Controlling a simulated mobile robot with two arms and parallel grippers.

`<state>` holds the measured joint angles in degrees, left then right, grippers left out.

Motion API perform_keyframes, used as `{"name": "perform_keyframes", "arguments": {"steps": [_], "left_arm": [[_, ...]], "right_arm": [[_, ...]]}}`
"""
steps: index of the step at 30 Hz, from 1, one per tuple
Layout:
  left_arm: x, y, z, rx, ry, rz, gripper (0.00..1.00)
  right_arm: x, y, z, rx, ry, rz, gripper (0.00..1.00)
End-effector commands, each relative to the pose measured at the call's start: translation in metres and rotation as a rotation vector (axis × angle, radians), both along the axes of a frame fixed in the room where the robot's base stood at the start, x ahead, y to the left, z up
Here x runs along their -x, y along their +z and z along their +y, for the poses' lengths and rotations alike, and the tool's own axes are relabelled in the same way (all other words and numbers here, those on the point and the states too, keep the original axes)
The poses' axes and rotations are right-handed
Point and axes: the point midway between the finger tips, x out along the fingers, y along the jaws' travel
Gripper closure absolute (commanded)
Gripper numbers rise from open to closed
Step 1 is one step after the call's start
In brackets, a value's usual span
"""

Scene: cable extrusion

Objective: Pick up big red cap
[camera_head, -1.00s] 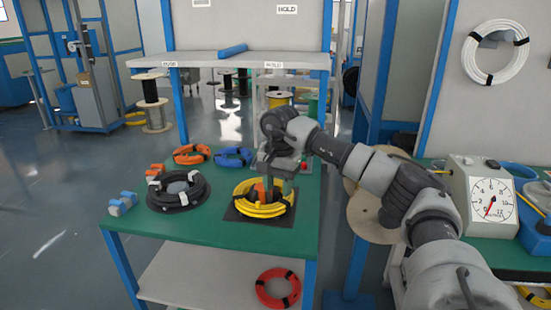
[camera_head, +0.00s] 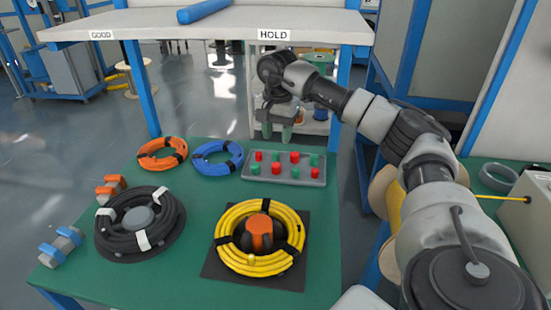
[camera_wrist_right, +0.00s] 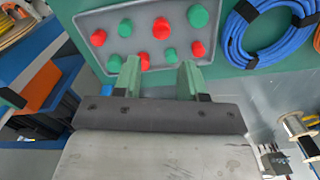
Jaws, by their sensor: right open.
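A grey tray (camera_head: 247,176) at the far edge of the green table holds several red and green caps of differing size. A large-looking red cap (camera_wrist_right: 161,28) and another red cap (camera_wrist_right: 98,37) show in the right wrist view, with smaller red caps (camera_wrist_right: 197,48) nearer the fingers. My right gripper (camera_head: 277,131) hangs above the far side of the tray, fingers down, open and empty. In the right wrist view its two green fingers (camera_wrist_right: 158,75) are parted near the tray edge, apart from the big red cap. My left gripper is out of view.
A yellow coil (camera_head: 228,258) lies on a black mat around an orange-and-black object (camera_head: 258,234). Black (camera_head: 115,238), orange (camera_head: 150,160) and blue (camera_head: 207,167) coils lie to the left. A white shelf (camera_head: 190,27) labelled HOLD stands behind the gripper.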

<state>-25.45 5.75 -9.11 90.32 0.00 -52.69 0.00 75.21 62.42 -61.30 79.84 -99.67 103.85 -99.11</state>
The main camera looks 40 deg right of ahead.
Motion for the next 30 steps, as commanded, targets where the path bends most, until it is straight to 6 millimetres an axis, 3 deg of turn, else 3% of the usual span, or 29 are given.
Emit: {"name": "perform_keyframes", "arguments": {"steps": [6, 14, 21, 30], "left_arm": [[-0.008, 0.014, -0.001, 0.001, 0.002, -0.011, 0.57], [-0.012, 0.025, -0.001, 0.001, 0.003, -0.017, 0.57], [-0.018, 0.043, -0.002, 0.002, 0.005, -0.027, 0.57], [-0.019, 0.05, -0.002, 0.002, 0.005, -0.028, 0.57]], "right_arm": [[0.001, -0.037, 0.0, 0.001, 0.0, 0.005, 0.58], [0.0, -0.059, 0.0, 0.001, -0.001, 0.003, 0.58], [-0.003, -0.094, -0.001, 0.002, 0.0, 0.004, 0.58], [-0.003, -0.105, -0.001, 0.0, -0.001, 0.001, 0.58]]}}
